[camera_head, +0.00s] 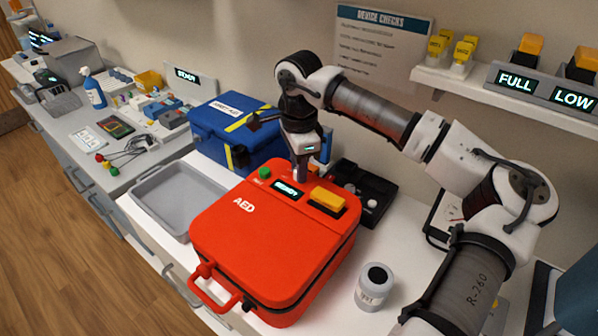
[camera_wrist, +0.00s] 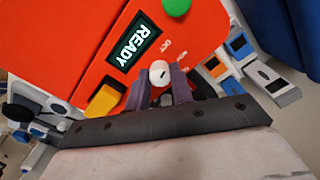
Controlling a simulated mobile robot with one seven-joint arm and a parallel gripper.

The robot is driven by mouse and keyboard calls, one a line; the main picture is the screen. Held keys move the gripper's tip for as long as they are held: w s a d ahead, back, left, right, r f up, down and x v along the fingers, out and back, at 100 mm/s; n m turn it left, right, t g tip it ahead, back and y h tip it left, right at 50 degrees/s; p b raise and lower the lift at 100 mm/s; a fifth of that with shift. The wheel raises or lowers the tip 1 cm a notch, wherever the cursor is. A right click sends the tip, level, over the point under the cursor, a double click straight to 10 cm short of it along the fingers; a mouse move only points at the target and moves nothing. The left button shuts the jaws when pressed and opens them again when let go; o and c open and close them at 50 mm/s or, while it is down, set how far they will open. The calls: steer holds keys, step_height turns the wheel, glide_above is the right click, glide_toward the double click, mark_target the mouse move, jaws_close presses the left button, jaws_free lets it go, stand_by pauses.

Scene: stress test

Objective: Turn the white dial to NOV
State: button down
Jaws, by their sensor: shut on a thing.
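The white dial (camera_wrist: 160,69) sits on the top face of the red AED case (camera_head: 235,235), beside the lit READY display (camera_wrist: 133,43). My gripper (camera_head: 300,174) points down at the far edge of the case. In the wrist view its two dark fingers (camera_wrist: 160,88) are shut on the dial, one on each side. A small dark mark shows on the dial's face. Small labels are printed around it; one seems to read OCT (camera_wrist: 166,44), and the others are too small to read surely. In the head view the dial is hidden by my gripper.
A green button (camera_head: 265,173) and a yellow block (camera_head: 327,197) are near the display on the case. A blue first-aid box (camera_head: 215,125) stands behind, a grey tray (camera_head: 165,203) left, a black tray (camera_head: 378,191) right. A white jar (camera_head: 371,293) stands on the counter's right.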

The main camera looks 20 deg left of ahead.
steer(key=m+b, duration=0.2)
steer(key=m, duration=0.1)
steer(key=shift+f+b, duration=0.15)
steer(key=shift+b, duration=0.2)
steer(key=shift+m+b, duration=0.85)
steer(key=shift+m, duration=0.85)
steer(key=shift+r, duration=0.2)
steer(key=c, duration=1.2)
jaws_free()
step_height(320, 180, up, 14)
steer(key=b, duration=0.1)
steer(key=shift+f, duration=0.15)
